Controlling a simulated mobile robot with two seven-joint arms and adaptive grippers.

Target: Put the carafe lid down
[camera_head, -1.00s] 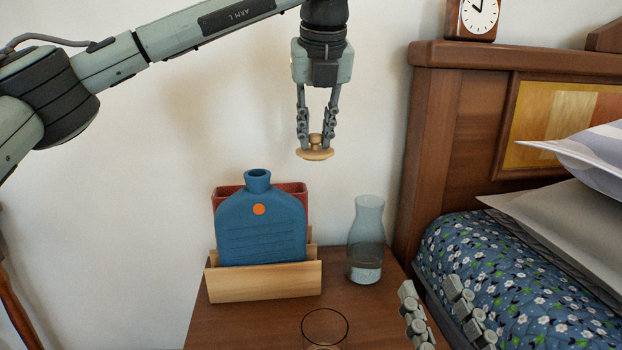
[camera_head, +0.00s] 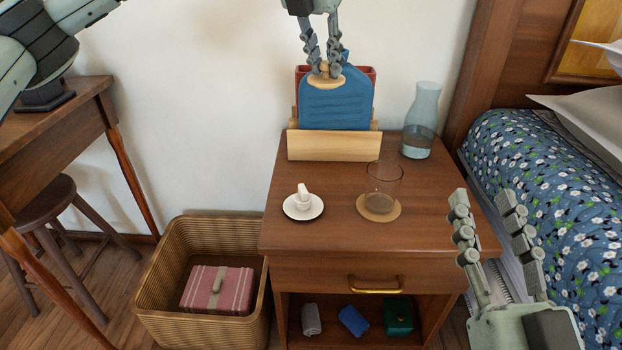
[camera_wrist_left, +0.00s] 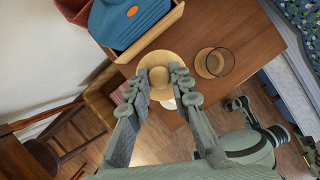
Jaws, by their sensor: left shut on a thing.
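The carafe lid (camera_head: 326,79) is a round, pale wooden disc with a knob. My left gripper (camera_head: 324,68) is shut on its knob and holds it in the air, in front of the blue bottle in the head view. The lid also shows between the fingers in the left wrist view (camera_wrist_left: 158,74). The glass carafe (camera_head: 420,120), part filled, stands uncovered at the back right of the nightstand (camera_head: 335,215). My right gripper (camera_head: 492,230) is open and empty at the nightstand's right front.
A blue bottle (camera_head: 335,105) stands in a wooden holder (camera_head: 334,146) at the back. A wicker basket (camera_head: 165,270) is on the floor. The nightstand's front is clear.

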